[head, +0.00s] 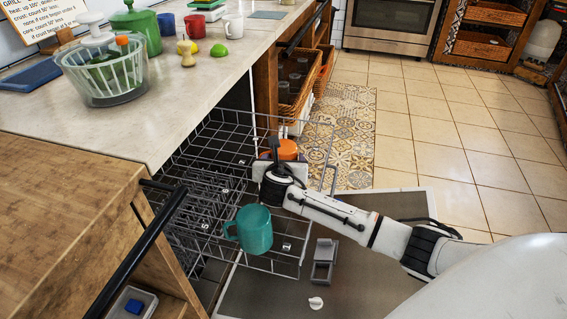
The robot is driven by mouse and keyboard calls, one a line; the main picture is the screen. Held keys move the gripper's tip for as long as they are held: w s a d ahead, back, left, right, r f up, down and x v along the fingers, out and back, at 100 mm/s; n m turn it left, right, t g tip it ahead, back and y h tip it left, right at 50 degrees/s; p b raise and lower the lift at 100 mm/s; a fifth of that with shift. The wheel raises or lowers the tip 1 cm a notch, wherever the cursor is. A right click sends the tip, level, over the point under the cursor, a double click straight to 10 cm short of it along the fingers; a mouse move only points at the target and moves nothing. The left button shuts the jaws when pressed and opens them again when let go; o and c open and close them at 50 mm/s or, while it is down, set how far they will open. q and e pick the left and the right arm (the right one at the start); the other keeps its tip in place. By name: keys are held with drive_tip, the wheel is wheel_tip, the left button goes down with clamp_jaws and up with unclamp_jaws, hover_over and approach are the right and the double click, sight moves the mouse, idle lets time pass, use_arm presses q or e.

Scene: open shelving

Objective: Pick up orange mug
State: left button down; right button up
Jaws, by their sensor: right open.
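The orange mug (288,149) is in the dishwasher's pulled-out upper rack, towards its far right part. It is partly hidden behind my right gripper (274,150). My right gripper is open, with its dark fingers at the mug's left side in the picture. I cannot tell whether they touch it or whether the mug is between them. My left gripper is not in view.
A teal mug (254,230) sits in the near part of the wire rack (215,205). The open dishwasher door (350,275) lies below. The counter (185,95) on the left holds a salad spinner (104,72), a green pot (140,24) and several mugs. Tiled floor is clear at right.

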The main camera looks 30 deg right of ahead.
drive_tip(key=shift+x, duration=1)
drive_tip(key=shift+c, duration=0.5)
drive_tip(key=c, duration=0.7)
drive_tip(key=shift+r, duration=0.1)
drive_tip(key=shift+c, duration=0.6)
drive_tip(key=shift+r, duration=0.1)
